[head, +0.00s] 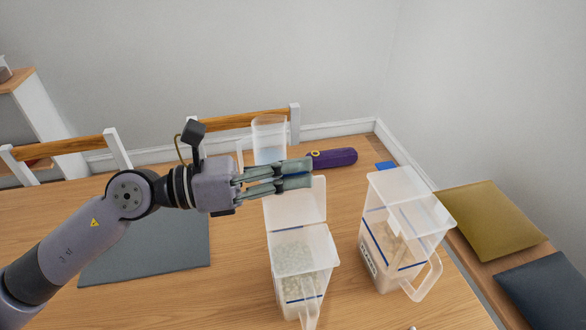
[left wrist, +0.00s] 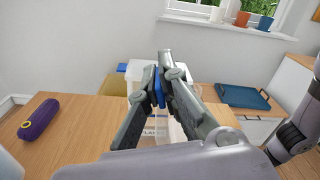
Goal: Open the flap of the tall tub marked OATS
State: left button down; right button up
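Two clear tubs with handles stand on the table. The left tub (head: 292,287) holds pale flakes, and a translucent panel (head: 296,205) at its back looks raised. The right tub (head: 385,250) holds tan contents, its top looks covered, and a label (head: 367,263) is on its left side. I cannot read OATS on either. My left gripper (head: 308,174) is above the back edge of the left tub's panel; contact is unclear. Its fingers look closed together, with blue between them, in the left wrist view (left wrist: 160,62). They hide part of a labelled tub. My right gripper is not in view.
A clear cylinder (head: 269,138) and a purple case (head: 333,157) are behind my gripper. A grey mat (head: 150,255) lies at left. A bench with cushions (head: 490,219) is at right. Table space between mat and left tub is clear.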

pick_arm(q)
jog(key=shift+f, duration=0.1)
dwell(0.7)
jog(key=c, duration=1.8)
grip_release()
jog(key=s+a, duration=0.2)
jog(key=a, duration=1)
jog(key=shift+d, duration=0.1)
